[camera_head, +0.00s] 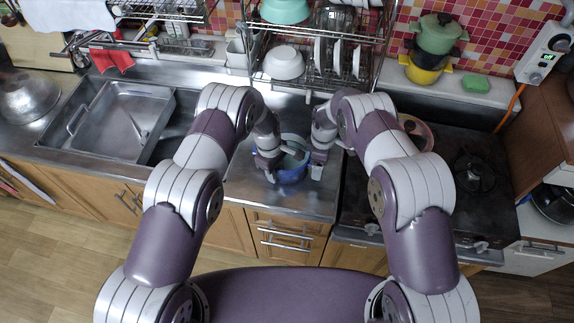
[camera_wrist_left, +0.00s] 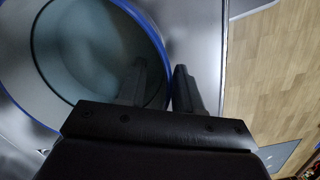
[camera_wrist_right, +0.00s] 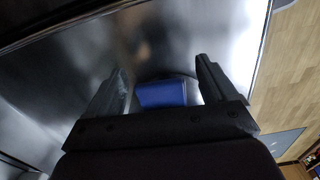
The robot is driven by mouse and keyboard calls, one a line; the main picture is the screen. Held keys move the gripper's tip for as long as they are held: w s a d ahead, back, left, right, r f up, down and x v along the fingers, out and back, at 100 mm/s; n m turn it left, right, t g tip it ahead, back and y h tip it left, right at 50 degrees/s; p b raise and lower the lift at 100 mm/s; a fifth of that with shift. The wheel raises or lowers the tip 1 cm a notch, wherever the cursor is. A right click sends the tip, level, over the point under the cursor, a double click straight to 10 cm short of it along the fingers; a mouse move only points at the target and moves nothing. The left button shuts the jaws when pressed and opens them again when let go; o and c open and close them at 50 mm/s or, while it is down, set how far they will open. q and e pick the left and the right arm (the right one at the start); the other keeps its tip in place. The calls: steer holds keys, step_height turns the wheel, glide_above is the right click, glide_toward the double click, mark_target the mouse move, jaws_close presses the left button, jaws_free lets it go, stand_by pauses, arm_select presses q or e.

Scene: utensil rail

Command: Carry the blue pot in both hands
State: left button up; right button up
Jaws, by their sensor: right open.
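The blue pot (camera_head: 292,174) stands on the steel counter between my two grippers. In the left wrist view, its blue rim and grey inside (camera_wrist_left: 92,50) fill the upper left. My left gripper (camera_head: 272,172) is at the pot's left side. Its fingers (camera_wrist_left: 160,82) straddle the rim, one over the inside and one outside, with a narrow gap; whether they pinch the wall is unclear. My right gripper (camera_head: 318,168) is at the pot's right side, open. In the right wrist view, a blue piece (camera_wrist_right: 162,94), apparently part of the pot, shows between its wide-apart fingers (camera_wrist_right: 160,85).
A sink (camera_head: 121,118) lies to the left and a dark stove (camera_head: 440,190) to the right, with a lidded pan (camera_head: 414,130) at its back left. A dish rack (camera_head: 318,70) stands behind the pot. Bare counter (camera_head: 235,180) shows left of it.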

arm_select(q)
steer(key=r, duration=0.7)
steer(key=a+r, duration=0.1)
steer(key=r, duration=0.3)
steer(key=shift+w+a+r, duration=0.1)
steer(key=shift+w+r, duration=0.15)
steer(key=shift+w, duration=0.15)
arm_select(e)
steer(key=shift+r, duration=0.1)
arm_select(q)
steer(key=shift+w+r, duration=0.1)
arm_select(e)
step_height(320, 180, up, 12)
